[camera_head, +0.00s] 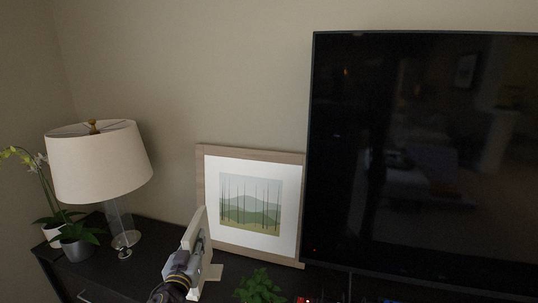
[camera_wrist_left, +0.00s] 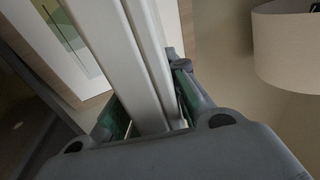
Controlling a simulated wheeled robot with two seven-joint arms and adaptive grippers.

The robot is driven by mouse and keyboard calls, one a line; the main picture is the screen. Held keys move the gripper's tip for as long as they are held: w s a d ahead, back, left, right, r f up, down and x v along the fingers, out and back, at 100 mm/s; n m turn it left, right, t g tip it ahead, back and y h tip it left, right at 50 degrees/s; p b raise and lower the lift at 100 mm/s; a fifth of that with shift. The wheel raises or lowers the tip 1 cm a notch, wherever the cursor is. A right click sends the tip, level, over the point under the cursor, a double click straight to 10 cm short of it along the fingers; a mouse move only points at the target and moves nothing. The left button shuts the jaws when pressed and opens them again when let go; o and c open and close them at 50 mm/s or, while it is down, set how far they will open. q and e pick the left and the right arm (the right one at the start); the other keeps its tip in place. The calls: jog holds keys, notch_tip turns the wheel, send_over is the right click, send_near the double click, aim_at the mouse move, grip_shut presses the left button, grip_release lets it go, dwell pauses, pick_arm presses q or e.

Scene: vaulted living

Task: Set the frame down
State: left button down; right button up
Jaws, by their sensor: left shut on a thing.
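A small cream-white frame (camera_head: 203,226) stands upright and nearly edge-on to the head camera. My left gripper (camera_head: 195,258) is shut on its edge. In the left wrist view the frame (camera_wrist_left: 128,48) runs between the two green-padded fingers of the gripper (camera_wrist_left: 150,112). The frame's lower end is at the dark cabinet top (camera_head: 155,238); I cannot tell whether it touches. The gripper hides part of the frame. My right gripper is not in view.
A large wood-framed landscape picture (camera_head: 251,204) leans on the wall behind. A television (camera_head: 425,160) stands to the right. A lamp (camera_head: 98,165) and potted orchids (camera_head: 75,245) are to the left. A green plant (camera_head: 262,287) is in front. Some bare cabinet top lies beside the lamp.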

pick_arm(q)
send_over(198, 295)
jog(key=w, duration=0.2)
jog(key=f, duration=1)
jog(key=shift+s+a, duration=0.1)
jog(key=shift+s, duration=0.15)
jog(key=shift+s+f, duration=0.65)
jog(key=shift+f, duration=0.3)
jog(key=shift+w+r, duration=0.1)
jog(key=shift+r, duration=0.05)
